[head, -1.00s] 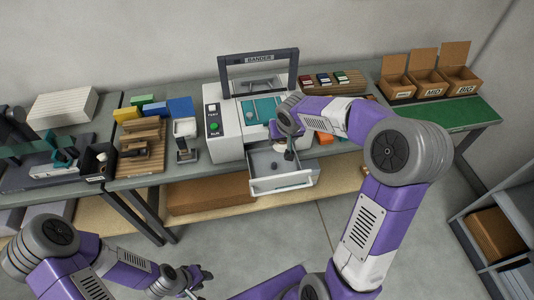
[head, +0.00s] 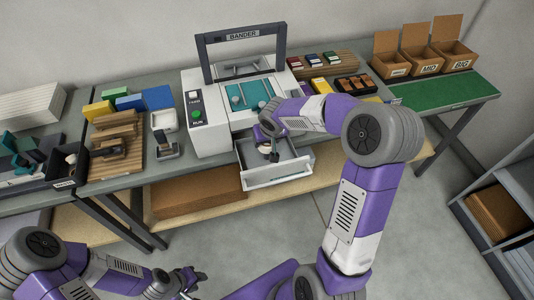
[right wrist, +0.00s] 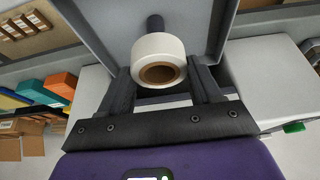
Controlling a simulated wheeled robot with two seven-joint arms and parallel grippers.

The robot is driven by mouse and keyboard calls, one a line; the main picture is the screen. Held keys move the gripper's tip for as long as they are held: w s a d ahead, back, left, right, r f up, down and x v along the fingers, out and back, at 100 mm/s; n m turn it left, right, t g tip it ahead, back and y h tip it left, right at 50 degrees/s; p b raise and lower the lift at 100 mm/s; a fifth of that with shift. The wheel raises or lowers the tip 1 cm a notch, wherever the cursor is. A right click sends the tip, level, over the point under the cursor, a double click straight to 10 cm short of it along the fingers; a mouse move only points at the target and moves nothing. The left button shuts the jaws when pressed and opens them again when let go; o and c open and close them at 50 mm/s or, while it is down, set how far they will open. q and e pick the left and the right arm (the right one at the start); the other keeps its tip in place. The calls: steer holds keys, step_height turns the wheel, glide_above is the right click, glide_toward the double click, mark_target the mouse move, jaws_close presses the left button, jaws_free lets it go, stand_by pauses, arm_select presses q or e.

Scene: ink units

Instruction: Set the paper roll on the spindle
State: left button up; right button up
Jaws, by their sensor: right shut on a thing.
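The paper roll (right wrist: 158,58) is white with a brown core; my right gripper (right wrist: 160,85) is shut on it, as the right wrist view shows. A dark peg, likely the spindle (right wrist: 155,22), shows just beyond the roll; whether the two touch I cannot tell. The roll's core looks empty from this side. In the head view my right gripper (head: 267,143) hangs over the open drawer (head: 280,174) of the bander machine (head: 213,130), its fingers partly hidden. My left gripper (head: 190,281) is low at the front, away from the bench, and looks open and empty.
Cardboard boxes (head: 425,62) and a green mat (head: 450,98) are on the right. A shelf unit (head: 500,215) stands at far right. The drawer walls are close around my right gripper.

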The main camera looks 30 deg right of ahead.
mark_target(267, 150)
step_height(267, 150, down, 6)
steer(key=shift+r+b, duration=0.15)
steer(key=shift+b, duration=0.65)
steer(key=shift+r, duration=0.1)
steer(key=shift+f, duration=0.2)
steer(key=o, duration=1.2)
steer(key=shift+c, duration=0.2)
steer(key=shift+r, duration=0.1)
